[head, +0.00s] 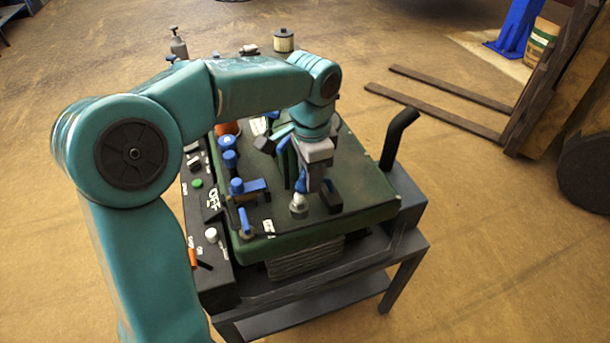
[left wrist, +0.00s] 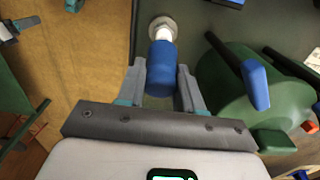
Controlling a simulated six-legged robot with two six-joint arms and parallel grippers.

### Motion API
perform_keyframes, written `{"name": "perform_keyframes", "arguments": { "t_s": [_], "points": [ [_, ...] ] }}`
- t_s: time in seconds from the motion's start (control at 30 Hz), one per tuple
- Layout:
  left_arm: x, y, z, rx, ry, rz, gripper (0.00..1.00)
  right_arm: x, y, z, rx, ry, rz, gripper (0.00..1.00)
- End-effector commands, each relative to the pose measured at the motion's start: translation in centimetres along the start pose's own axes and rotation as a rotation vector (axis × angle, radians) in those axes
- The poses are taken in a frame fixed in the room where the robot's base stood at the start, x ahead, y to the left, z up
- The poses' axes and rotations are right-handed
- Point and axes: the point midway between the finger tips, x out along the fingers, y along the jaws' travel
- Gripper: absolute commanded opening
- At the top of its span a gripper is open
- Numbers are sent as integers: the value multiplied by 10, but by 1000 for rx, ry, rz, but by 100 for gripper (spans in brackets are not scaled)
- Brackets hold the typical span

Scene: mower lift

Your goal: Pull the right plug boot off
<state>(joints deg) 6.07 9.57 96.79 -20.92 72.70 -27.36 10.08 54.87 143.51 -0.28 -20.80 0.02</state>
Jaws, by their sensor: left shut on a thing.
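My left gripper (head: 308,182) reaches down over the green mower deck (head: 372,192) from above. In the left wrist view its two fingers (left wrist: 161,78) are shut on a blue plug boot (left wrist: 161,62), one finger on each side. The white plug (left wrist: 162,34) and its round metal base show just beyond the boot's end, in line with it. I cannot tell how far the boot sits on the plug. In the head view the plug (head: 299,203) shows below the fingers, and the boot is partly hidden by them. My right gripper is not in view.
A blue-ended lever (left wrist: 256,85) stands close to the gripper in the left wrist view. Blue-handled parts (head: 246,187) line the deck's left side, beside a black switch panel (head: 212,236). A black upright pipe (head: 397,138) stands at the right. Open floor lies beyond.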

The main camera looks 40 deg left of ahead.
Motion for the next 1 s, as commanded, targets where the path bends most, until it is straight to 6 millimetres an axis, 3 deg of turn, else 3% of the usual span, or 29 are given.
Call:
{"name": "perform_keyframes", "arguments": {
  "t_s": [0.13,1.0],
  "points": [
    [-11,0,-11,0,5,-2,25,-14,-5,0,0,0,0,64],
    [-20,0,-50,1,3,-1,26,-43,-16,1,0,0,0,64]
  ]
}}
